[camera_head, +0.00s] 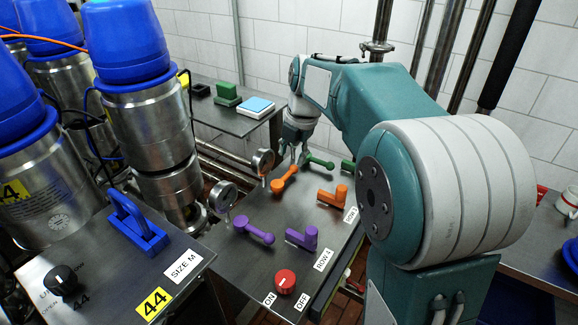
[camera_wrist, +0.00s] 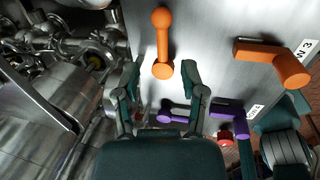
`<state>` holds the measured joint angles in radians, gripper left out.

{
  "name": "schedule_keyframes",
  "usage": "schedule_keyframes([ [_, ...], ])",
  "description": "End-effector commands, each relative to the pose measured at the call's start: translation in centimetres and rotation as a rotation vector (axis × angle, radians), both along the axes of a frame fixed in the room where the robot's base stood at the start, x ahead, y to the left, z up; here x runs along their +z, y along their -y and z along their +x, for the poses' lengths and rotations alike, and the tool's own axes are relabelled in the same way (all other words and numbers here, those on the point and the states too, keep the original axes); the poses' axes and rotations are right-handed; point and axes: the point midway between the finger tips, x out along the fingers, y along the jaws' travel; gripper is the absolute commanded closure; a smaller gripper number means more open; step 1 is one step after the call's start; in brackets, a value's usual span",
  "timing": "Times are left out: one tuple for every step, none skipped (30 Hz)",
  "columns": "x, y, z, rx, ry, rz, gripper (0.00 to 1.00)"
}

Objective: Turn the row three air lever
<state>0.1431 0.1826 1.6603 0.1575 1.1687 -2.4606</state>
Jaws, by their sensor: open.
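Two orange levers stand on the metal panel beside the "ROW 3" label. The left orange lever (camera_head: 284,179) is a rod with rounded ends; it also shows in the wrist view (camera_wrist: 162,42). The right orange lever (camera_head: 333,196) is bent at its end; it also shows in the wrist view (camera_wrist: 275,60). I cannot read which one is the air lever. My gripper (camera_head: 299,155) is open and points down near the left orange lever. In the wrist view my gripper (camera_wrist: 160,80) has its fingers apart on either side of that lever's near end, with no clear contact.
Purple levers (camera_head: 254,231) and a red ON/OFF knob (camera_head: 285,282) sit nearer on the panel. Green levers (camera_head: 320,162) lie just behind the orange ones. Gauges (camera_head: 222,196) line the panel's left edge. Metal kegs with blue caps (camera_head: 125,40) stand at left.

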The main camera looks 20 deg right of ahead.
Motion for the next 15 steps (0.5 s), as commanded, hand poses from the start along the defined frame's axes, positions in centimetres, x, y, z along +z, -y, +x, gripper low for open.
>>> schedule_keyframes([
  [1.1, 0.2, -0.1, -0.001, 0.004, 0.000, 0.46],
  [1.8, 0.2, -0.2, -0.001, 0.004, 0.000, 0.46],
  [2.6, 0.3, -0.3, -0.002, 0.004, 0.000, 0.46],
  [3.1, 0.4, -0.4, -0.002, 0.003, -0.001, 0.46],
  [3.6, 0.5, -0.5, -0.002, 0.003, -0.001, 0.46],
  [4.2, 0.6, -0.5, -0.001, 0.002, -0.001, 0.46],
  [4.7, 0.6, -0.6, -0.001, 0.003, 0.000, 0.46],
  [5.0, 0.7, -0.7, -0.001, 0.001, 0.000, 0.46],
  [5.4, 0.7, -0.7, -0.001, 0.001, 0.000, 0.46],
  [5.7, 0.7, -0.8, -0.001, 0.002, -0.001, 0.46],
  [5.9, 0.8, -0.8, -0.001, 0.001, 0.000, 0.46],
  [6.1, 0.8, -0.9, -0.001, 0.000, 0.000, 0.46],
  [6.2, 0.8, -0.9, -0.001, 0.000, 0.000, 0.46],
  [6.3, 0.8, -0.9, -0.001, 0.000, 0.000, 0.46],
  [6.3, 0.8, -0.9, -0.001, 0.000, 0.000, 0.46],
])
